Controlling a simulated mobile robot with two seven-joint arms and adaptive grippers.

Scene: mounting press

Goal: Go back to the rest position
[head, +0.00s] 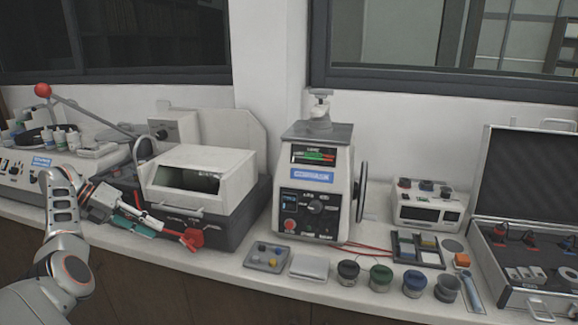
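My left arm comes in from the left edge. Its gripper (150,220) points right, in front of the low cutting machine with a white hood (200,180). Dark, teal and red parts show along the gripper. A red piece (192,238) shows just past its tip, and I cannot tell whether they touch. The fingers are too small and overlapped to tell whether they are open. My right gripper is out of view. The mounting press (312,180) stands upright in the middle of the bench, with a dark wheel on its right side.
In front of the press are a grey tray (267,257), a pale flat block (309,268) and several jars (381,277). An open case (530,180) stands at the right, near a small white device (428,206). A red-ball lever (42,90) rises at far left.

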